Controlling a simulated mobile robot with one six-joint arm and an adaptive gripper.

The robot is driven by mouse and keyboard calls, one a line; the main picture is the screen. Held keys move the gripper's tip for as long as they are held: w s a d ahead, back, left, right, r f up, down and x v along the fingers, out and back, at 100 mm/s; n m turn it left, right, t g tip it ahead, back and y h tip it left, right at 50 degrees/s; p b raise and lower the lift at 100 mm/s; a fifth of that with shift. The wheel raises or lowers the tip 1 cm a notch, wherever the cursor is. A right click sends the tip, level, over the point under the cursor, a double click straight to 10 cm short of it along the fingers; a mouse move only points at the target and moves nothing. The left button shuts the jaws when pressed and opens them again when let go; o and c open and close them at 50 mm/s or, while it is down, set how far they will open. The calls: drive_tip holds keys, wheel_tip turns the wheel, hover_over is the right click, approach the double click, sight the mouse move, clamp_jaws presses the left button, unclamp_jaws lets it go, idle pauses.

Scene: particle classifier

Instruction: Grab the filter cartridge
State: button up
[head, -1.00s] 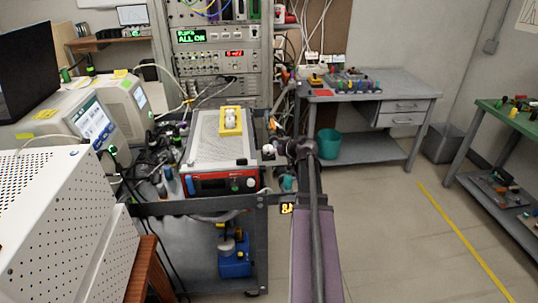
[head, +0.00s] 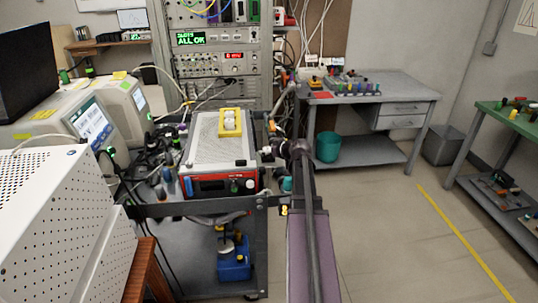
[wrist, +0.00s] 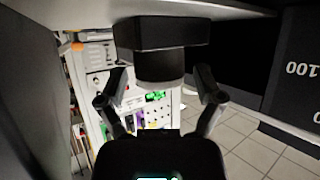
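In the wrist view, a short dark cylinder (wrist: 160,68) joins a wider black block (wrist: 160,35). It may be the filter cartridge, but no label shows. My gripper (wrist: 160,85) is open, with one finger on either side of the cylinder and a visible gap on both sides. In the head view, the end of my arm (head: 298,150) is at the right side of the cart, and its fingers cannot be made out. Two small white rounded pieces (head: 229,123) sit in a yellow holder (head: 230,135) on top of a grey instrument (head: 203,150).
The cart (head: 205,210) carries cables and small items close to my arm. An equipment rack (head: 222,75) stands behind it. A grey workbench (head: 395,90) and a green-topped table (head: 510,120) are at the right. The floor (head: 390,230) right of my arm is clear.

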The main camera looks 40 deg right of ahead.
drive_tip(key=c, duration=0.8)
drive_tip(key=shift+r, duration=0.15)
wheel_tip(320, 180, up, 10)
drive_tip(key=p, duration=1)
